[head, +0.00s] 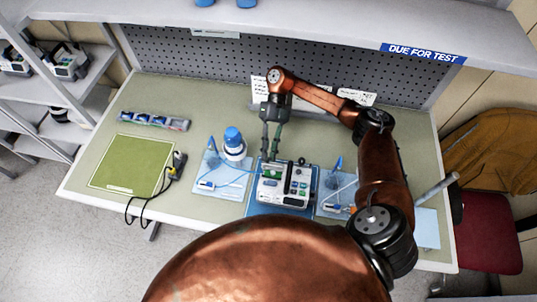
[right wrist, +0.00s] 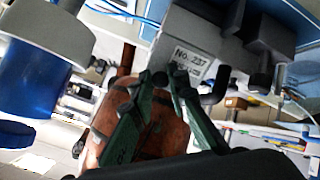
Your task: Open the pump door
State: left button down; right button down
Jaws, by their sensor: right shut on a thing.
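The infusion pump (head: 284,190) is a white and grey box with a green screen and several buttons. It stands on a blue mat (head: 262,211) in the middle of the bench. In the right wrist view the pump (right wrist: 188,45) shows a "No. 237" label. My right gripper (head: 268,158) reaches down to the pump's back left edge. Its dark green fingers (right wrist: 171,80) are close together at the pump's edge, shut on a small part of it. The fingers hide that part, and I cannot tell how far the door stands open. My left gripper is out of view.
A blue-capped bottle (head: 234,145) stands left of the pump. Pale blue trays lie on both sides, the left one (head: 207,187) with a syringe. A pegboard (head: 240,60) closes the back.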

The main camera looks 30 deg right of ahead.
jog(key=shift+r, duration=0.1)
jog(key=c, duration=1.8)
grip_release()
jog(key=shift+c, duration=0.2)
jog(key=v, duration=1.2)
